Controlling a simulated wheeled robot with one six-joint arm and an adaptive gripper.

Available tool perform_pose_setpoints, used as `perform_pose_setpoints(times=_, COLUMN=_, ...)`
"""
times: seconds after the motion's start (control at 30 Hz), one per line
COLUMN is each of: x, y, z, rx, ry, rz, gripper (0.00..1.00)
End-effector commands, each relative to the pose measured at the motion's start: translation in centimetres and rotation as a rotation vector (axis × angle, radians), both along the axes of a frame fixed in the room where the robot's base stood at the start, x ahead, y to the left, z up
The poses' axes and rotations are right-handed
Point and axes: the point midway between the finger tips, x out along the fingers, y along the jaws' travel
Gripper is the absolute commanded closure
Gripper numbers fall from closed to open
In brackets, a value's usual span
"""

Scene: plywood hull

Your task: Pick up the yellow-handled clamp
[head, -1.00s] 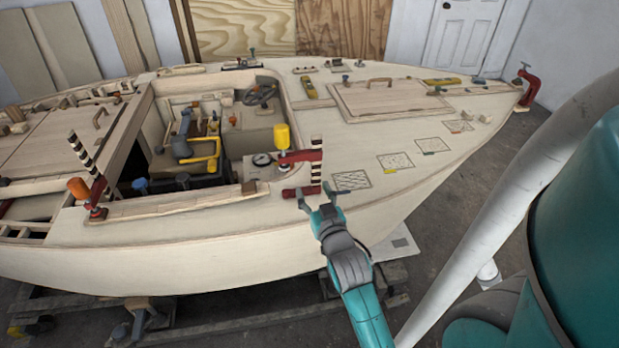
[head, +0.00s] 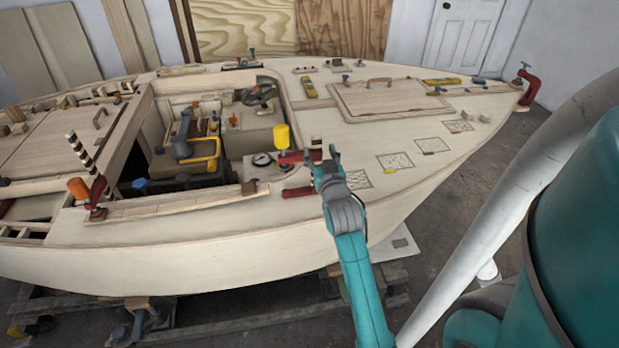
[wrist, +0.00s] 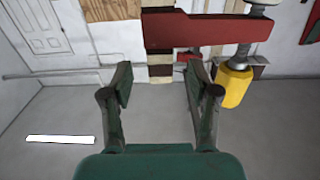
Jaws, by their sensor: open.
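The yellow-handled clamp (head: 282,137) stands upright at the cockpit edge of the hull. It has a yellow handle, a red upper arm and a red lower jaw lying at deck level. My gripper (head: 322,158) is at the clamp's right end and hides most of its dark-and-light striped bar in the head view. In the wrist view, the striped bar (wrist: 160,65) shows between the open fingers of my gripper (wrist: 160,82). The red arm crosses above the fingertips, and the yellow handle hangs right of the right finger. I cannot tell whether the fingers touch the bar.
An orange-handled clamp (head: 79,188) stands on the left side of the cockpit. A round gauge (head: 262,160) sits beside the yellow-handled clamp. Marked squares (head: 395,161) lie on the open deck to the right. A red clamp (head: 528,85) is at the hull's far right tip.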

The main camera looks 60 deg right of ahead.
Motion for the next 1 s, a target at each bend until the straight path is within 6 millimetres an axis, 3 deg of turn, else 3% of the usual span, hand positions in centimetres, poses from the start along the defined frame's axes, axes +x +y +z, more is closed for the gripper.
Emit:
perform_pose_setpoints(times=0.3, x=2.5, y=-2.9, z=0.4, rx=0.000, ry=0.000, rz=0.000, gripper=0.40)
perform_pose_setpoints(times=0.6, x=2.7, y=-3.1, z=0.3, rx=0.000, ry=0.000, rz=0.000, gripper=0.40)
perform_pose_setpoints(times=0.83, x=2.7, y=-3.1, z=0.3, rx=0.000, ry=0.000, rz=0.000, gripper=0.97)
perform_pose_setpoints(times=1.0, x=2.7, y=-3.1, z=0.5, rx=-0.002, ry=-0.002, rz=0.001, gripper=1.00)
